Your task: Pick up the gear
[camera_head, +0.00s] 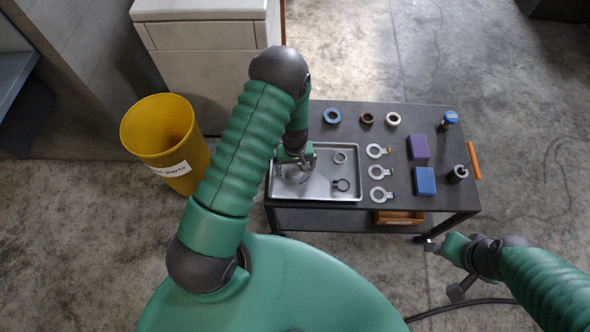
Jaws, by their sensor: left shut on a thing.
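My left gripper (294,158) reaches down over the left part of a metal tray (325,194) on the dark table. It is shut on a grey round part, the gear (295,174), which shows just under the fingers; the fingers hide part of it. I cannot tell whether the gear touches the tray floor. My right gripper (432,246) is off the table's front right corner, away from the parts. It is too small to tell whether it is open or shut.
The tray also holds a grey ring (339,158) and a dark ring (342,185). To its right are several ring parts, a purple box (419,147), a blue box (425,181) and an orange-handled tool (473,160). A yellow bin (160,130) stands left of the table.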

